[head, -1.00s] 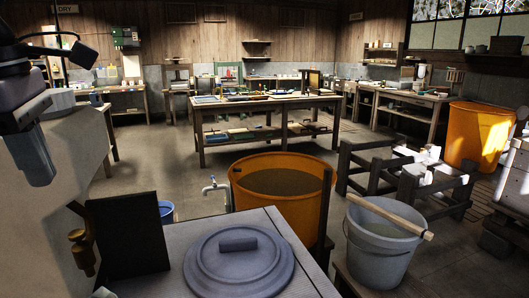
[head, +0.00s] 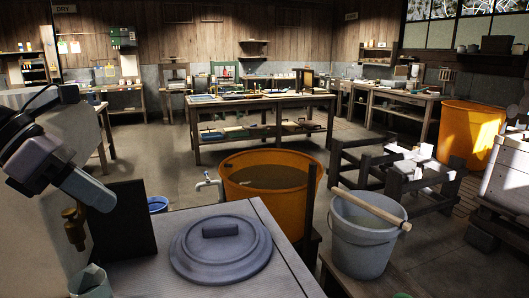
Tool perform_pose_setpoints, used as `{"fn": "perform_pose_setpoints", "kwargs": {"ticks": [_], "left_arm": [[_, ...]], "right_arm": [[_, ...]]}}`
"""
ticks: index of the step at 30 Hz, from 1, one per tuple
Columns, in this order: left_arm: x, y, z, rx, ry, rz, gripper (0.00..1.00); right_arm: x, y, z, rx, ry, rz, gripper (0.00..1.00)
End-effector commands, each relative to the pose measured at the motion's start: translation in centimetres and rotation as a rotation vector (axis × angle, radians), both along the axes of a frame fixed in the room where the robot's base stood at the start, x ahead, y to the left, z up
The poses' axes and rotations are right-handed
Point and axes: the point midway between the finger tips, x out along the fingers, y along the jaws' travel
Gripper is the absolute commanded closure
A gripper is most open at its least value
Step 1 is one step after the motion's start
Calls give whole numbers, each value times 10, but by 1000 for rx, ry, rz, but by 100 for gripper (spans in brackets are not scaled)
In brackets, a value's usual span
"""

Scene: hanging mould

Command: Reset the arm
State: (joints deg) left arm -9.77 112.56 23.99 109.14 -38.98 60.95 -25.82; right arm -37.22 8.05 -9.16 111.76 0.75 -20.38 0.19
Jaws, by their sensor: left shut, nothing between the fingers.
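My left gripper (head: 98,196) is at the left edge, in front of the pale wall. It is shut and empty. It points down and to the right, with its tip close to the upper left of a dark upright panel (head: 124,222) in the picture; I cannot tell if they touch. My right gripper is out of view.
A grey round lid (head: 221,258) with a block handle lies on the near worktop (head: 285,278). A brass tap (head: 75,232) and a grey cup (head: 90,284) are at lower left. An orange tub (head: 262,208), a grey bucket (head: 360,250) with a stick across it and a long workbench (head: 262,135) stand beyond.

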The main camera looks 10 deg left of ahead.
Motion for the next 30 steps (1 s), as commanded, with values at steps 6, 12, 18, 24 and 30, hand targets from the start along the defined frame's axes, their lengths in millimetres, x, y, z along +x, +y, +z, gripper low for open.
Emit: {"fn": "perform_pose_setpoints", "kwargs": {"ticks": [6,12,18,24,30], "left_arm": [[29,-9,-27,-527,-18,262,100],[50,8,-52,-971,16,589,100],[58,40,-99,-1359,103,989,100],[40,66,-173,-1661,246,1455,100],[-6,63,-261,-1835,451,1976,100]], "right_arm": [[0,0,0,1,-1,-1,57],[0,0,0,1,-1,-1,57],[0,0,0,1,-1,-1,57],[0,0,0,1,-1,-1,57],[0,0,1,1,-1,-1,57]]}}
